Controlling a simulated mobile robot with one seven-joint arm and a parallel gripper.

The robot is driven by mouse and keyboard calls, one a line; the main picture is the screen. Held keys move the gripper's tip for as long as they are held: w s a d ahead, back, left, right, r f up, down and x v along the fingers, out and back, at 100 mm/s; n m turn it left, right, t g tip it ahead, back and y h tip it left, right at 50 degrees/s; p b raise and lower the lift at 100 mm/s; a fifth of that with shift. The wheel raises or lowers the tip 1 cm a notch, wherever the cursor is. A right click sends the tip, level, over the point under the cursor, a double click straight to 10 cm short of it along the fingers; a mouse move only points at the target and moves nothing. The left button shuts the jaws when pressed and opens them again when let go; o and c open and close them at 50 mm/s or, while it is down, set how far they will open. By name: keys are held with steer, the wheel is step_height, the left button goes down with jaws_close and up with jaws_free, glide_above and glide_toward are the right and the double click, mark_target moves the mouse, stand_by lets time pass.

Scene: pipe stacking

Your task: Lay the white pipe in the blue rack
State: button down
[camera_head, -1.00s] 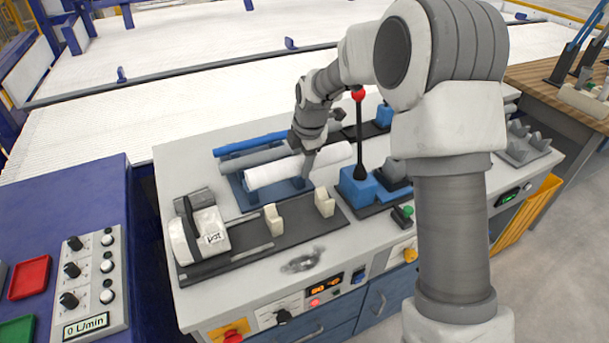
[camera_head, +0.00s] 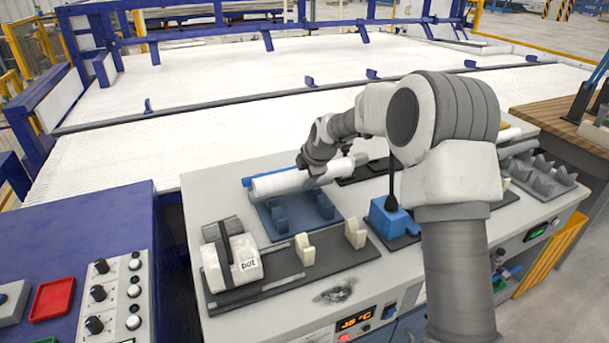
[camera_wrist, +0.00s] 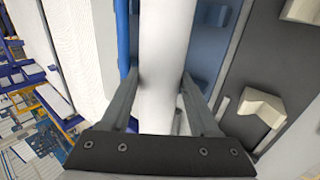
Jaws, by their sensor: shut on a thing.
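My gripper (camera_wrist: 160,100) is shut on the white pipe (camera_wrist: 163,45), with one finger on each side of it in the wrist view. In the head view my gripper (camera_head: 316,176) holds the white pipe (camera_head: 278,186) near its middle, above the rear part of the blue rack (camera_head: 300,226). The rack's front supports are bare. The blue rack also shows right of the pipe in the wrist view (camera_wrist: 208,50). A blue pipe (camera_head: 250,180) lies behind the white pipe, mostly hidden. The exact gap between pipe and rack cannot be told.
A dark plate with two cream holders (camera_head: 305,249) and a white device marked "pot" (camera_head: 233,262) lies in front of the rack. A blue-based lever (camera_head: 390,215) stands to the right. Grey holders (camera_head: 540,172) are at the far right. White slatted surface lies behind the bench.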

step_height(320, 180, down, 10)
steer(key=b, duration=0.5)
steer(key=shift+r, duration=0.25)
steer(key=shift+c, duration=0.2)
jaws_free()
steer(key=p+v, duration=0.2)
steer(key=v, duration=1.6)
steer(key=s+d+r+m+h+p, duration=0.1)
steer(key=s+d+r+m+p, duration=0.15)
steer(key=s+r+m, duration=0.5)
steer(key=s+d+r+m+h+p, duration=0.1)
steer(key=s+d+r+m+h, duration=0.2)
steer(key=s, duration=0.8)
steer(key=s+d+r+m+p, duration=0.1)
steer(key=s+d+m, duration=0.1)
steer(key=s+m, duration=0.4)
steer(key=s+d+r+m+y+p, duration=0.1)
steer(key=s+d+m, duration=0.1)
steer(key=s+m, duration=0.4)
steer(key=s, duration=0.3)
steer(key=shift+s+g+p, duration=0.3)
steer(key=shift+s+p, duration=0.05)
steer(key=shift+p, duration=0.05)
